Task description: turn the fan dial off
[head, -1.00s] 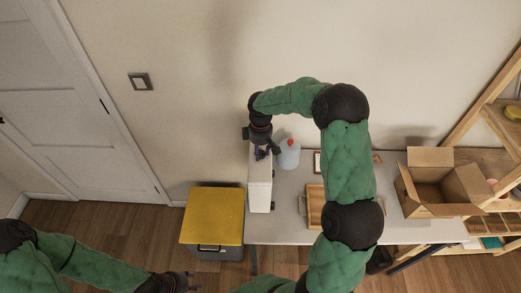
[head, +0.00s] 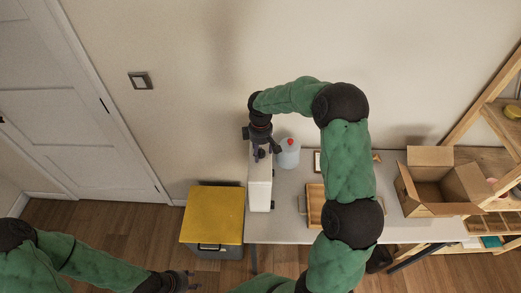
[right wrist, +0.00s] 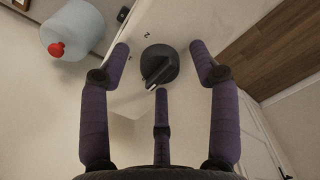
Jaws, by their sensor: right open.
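The fan dial (right wrist: 160,66) is a round black knob with a raised grip bar and a pale pointer line, on a pale face in the right wrist view. Small dark marks are printed beside it. My right gripper (right wrist: 159,50) is open, with purple fingers to the left and right of the dial and a third finger below it; gaps show between them and the dial. In the head view my right gripper (head: 262,149) is over the top of the narrow white unit (head: 260,185). My left gripper (head: 183,281) is low at the left, away from the unit; its jaws are unclear.
A translucent jug with a red cap (head: 289,153) stands close right of the unit. A yellow-topped bin (head: 213,214) is left of the table (head: 283,228). A wooden tray (head: 315,203) and an open cardboard box (head: 437,184) are further right.

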